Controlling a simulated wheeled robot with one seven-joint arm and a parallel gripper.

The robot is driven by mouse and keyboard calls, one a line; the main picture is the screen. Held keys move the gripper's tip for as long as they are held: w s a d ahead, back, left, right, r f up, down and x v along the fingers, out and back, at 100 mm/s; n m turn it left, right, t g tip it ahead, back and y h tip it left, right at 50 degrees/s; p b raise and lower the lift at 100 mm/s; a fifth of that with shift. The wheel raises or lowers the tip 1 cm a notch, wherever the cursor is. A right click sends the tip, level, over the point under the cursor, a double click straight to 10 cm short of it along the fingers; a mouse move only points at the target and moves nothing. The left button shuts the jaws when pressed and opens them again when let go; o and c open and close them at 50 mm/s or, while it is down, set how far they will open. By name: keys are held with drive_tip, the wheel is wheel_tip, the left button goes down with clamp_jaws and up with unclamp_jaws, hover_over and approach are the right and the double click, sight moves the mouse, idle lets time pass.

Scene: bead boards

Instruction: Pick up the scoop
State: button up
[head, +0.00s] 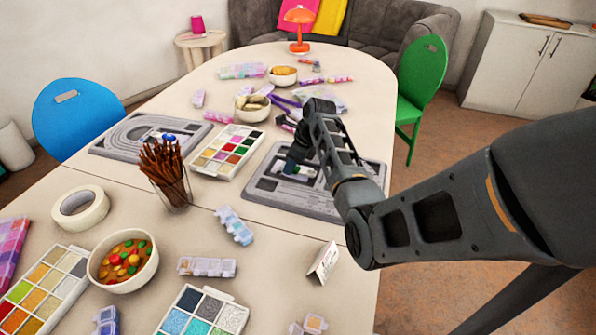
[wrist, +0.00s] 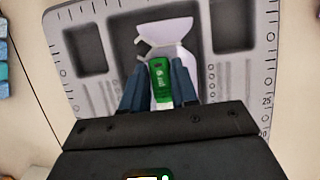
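The scoop (wrist: 166,33) is a pale, whitish piece with a flared end and a green handle part (wrist: 160,76). It lies on a grey, ruler-edged bead board (wrist: 268,88), over a dark recess. My gripper (wrist: 159,66) points down at it, with its two dark blue-grey fingers on either side of the green part. The fingers look open around it, with a narrow gap showing; contact is not clear. In the head view my gripper (head: 290,168) is low over the grey board (head: 262,190), and the scoop is mostly hidden.
A paint-like tray (head: 228,134) and a glass of brown sticks (head: 174,190) stand left of the board. Another grey board (head: 128,148) lies farther left. Small bead boxes (head: 234,226) and a bowl of beads (head: 150,275) are nearer. The right table edge is close.

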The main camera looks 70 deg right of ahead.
clamp_jaws()
drive_tip(key=shift+r, duration=0.1)
